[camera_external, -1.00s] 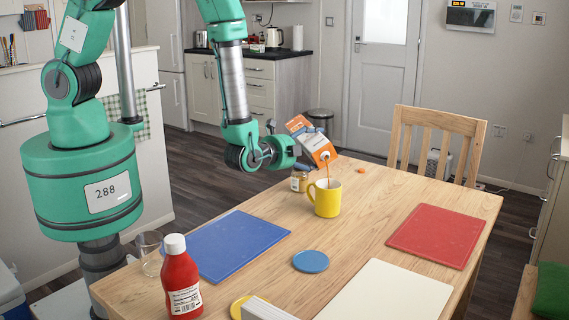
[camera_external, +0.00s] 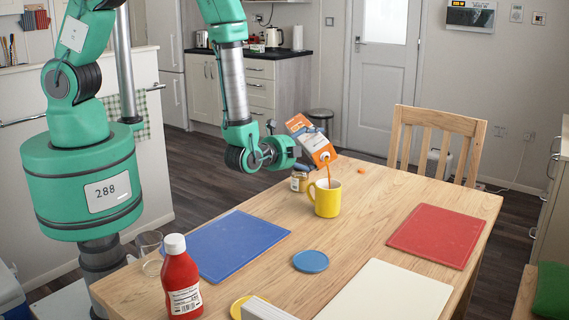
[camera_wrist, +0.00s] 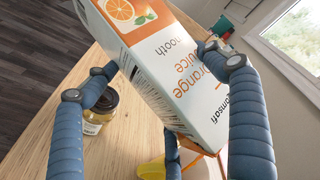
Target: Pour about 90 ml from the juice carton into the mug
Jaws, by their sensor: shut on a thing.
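The juice carton (camera_external: 313,139) is orange and white and tilted steeply, its spout end down to the right above the yellow mug (camera_external: 327,202). A thin orange stream (camera_external: 328,174) runs from the spout into the mug, which stands upright on the table. My gripper (camera_external: 306,146) is shut on the carton. In the wrist view, the carton (camera_wrist: 163,75) sits between the blue ribbed fingers, and my gripper (camera_wrist: 160,85) holds it from both sides. The mug (camera_wrist: 152,169) shows only in part there. The juice level inside the mug cannot be seen.
A small jar (camera_external: 299,181) stands close behind the mug. A blue mat (camera_external: 232,243), red mat (camera_external: 437,234), white board (camera_external: 388,292) and blue disc (camera_external: 310,261) lie on the table. A red bottle (camera_external: 180,280) and a clear glass (camera_external: 150,254) stand at the near left.

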